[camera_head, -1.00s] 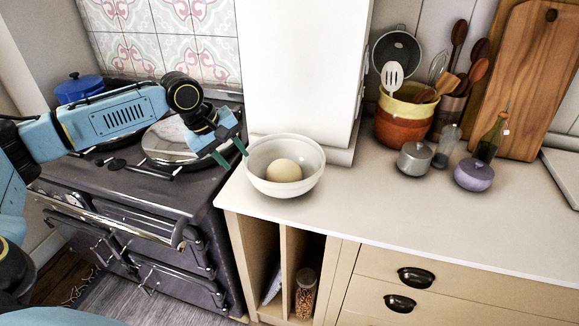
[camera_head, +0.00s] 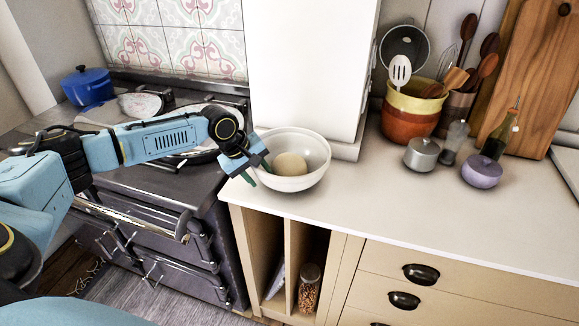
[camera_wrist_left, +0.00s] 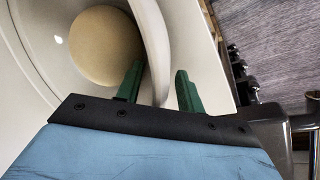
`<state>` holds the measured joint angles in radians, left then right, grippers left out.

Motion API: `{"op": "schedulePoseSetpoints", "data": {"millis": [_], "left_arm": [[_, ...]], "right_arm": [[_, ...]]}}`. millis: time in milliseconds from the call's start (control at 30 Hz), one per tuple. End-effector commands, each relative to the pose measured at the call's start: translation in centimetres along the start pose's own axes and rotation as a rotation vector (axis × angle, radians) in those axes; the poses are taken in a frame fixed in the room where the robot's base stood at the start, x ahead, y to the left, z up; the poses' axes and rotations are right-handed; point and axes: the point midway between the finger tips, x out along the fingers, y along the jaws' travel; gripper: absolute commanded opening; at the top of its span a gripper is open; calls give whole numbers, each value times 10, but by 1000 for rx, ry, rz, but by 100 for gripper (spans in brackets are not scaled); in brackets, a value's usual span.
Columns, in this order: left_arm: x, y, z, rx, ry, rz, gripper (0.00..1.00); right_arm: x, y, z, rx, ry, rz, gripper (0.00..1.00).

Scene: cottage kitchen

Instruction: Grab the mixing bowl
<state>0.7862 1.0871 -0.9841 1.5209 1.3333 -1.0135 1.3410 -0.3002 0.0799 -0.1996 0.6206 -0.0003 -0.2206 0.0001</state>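The mixing bowl (camera_head: 298,184) is white and stands upright on the counter near its left end. A round tan ball (camera_head: 290,164) lies inside it. My left gripper (camera_head: 258,175) is at the bowl's left rim. In the left wrist view, the green fingers of my left gripper (camera_wrist_left: 160,90) stand apart, one inside the bowl (camera_wrist_left: 153,35) and one outside, with the rim wall between them. A small gap shows between the wall and the outer finger. My right gripper is out of view.
A dark stove (camera_head: 160,215) with a blue pot (camera_head: 88,86) stands to the left. A white wall block (camera_head: 305,70) rises behind the bowl. A utensil pot (camera_head: 405,115), a grey lidded pot (camera_head: 421,155) and a purple one (camera_head: 482,172) stand right. The front-right counter is clear.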

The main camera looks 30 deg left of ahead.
Motion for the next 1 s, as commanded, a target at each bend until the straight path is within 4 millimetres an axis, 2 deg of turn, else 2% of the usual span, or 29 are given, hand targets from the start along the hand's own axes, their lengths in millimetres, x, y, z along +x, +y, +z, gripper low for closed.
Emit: {"op": "schedulePoseSetpoints", "data": {"millis": [100,367,1000], "left_arm": [[0,0,0,0,0,0,35],[-1,0,0,0,0,2,1],[-3,4,-1,0,2,11,0]], "right_arm": [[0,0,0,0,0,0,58],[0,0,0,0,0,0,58],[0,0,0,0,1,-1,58]]}}
